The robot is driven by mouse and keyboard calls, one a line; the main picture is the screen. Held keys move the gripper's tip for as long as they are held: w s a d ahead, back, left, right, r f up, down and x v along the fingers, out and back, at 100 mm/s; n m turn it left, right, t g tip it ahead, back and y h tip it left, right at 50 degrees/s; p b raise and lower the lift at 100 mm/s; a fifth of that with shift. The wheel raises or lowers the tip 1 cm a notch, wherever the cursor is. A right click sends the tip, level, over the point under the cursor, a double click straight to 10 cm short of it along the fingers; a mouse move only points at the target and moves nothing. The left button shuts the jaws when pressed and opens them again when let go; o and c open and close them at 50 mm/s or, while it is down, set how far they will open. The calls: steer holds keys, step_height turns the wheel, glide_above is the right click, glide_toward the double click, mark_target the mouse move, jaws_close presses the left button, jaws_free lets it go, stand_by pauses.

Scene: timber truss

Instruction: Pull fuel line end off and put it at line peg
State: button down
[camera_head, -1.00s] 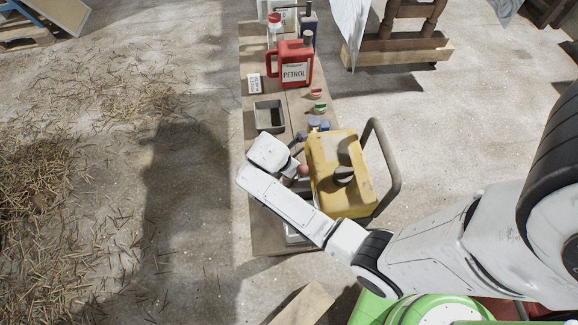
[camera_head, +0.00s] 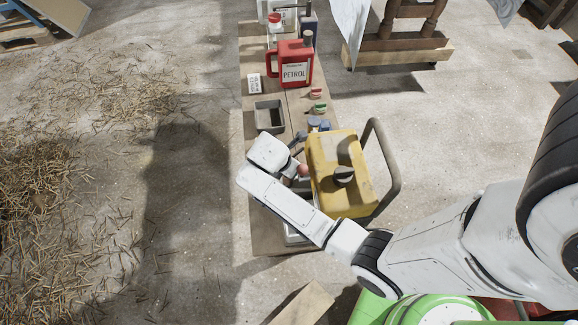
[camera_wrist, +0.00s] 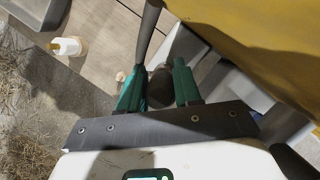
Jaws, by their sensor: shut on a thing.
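The yellow tank (camera_head: 338,180) of a machine with a grey tubular frame (camera_head: 390,165) stands on the board at the center of the head view. My gripper (camera_wrist: 158,78) is beside the tank's left side. In the wrist view its green fingers are closed around a dark rounded piece (camera_wrist: 160,88), which appears to be the fuel line end. A dark thin line (camera_wrist: 149,30) runs up past the left finger. Whether the piece is seated on a fitting is hidden. I cannot make out the line peg.
A red petrol can (camera_head: 291,66), a grey tray (camera_head: 269,116) and small red and green caps (camera_head: 319,107) stand farther along the board (camera_head: 256,60).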

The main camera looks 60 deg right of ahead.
steer(key=shift+r+p, duration=0.65)
steer(key=shift+p, duration=0.25)
steer(key=c, duration=1.4)
jaws_free()
jaws_close()
steer(key=shift+r+p, duration=0.55)
steer(key=shift+p, duration=0.3)
steer(key=shift+o, duration=0.4)
jaws_free()
jaws_close()
